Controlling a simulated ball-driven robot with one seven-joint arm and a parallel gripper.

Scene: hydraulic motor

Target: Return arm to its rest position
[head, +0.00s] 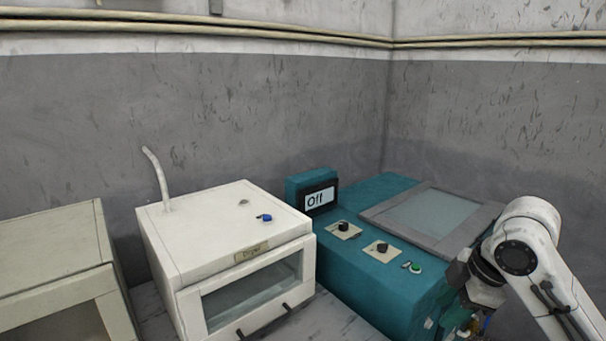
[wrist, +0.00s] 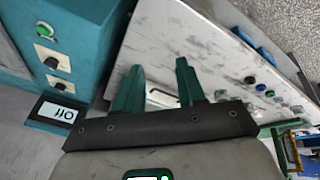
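My gripper (wrist: 157,84) shows in the wrist view with its two dark green fingers apart. Nothing is held between them; a pale panel with a small handle lies behind the gap. In the head view my white arm comes in from the lower right, bent down beside the teal machine (head: 372,270).
A white box labelled "Dryer" (head: 215,232) stands left of the teal machine, with a beige cabinet (head: 50,250) farther left. A grey-framed lid (head: 425,215) lies on the machine near my arm. The wrist view shows several knobs (wrist: 260,87) on a pale panel.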

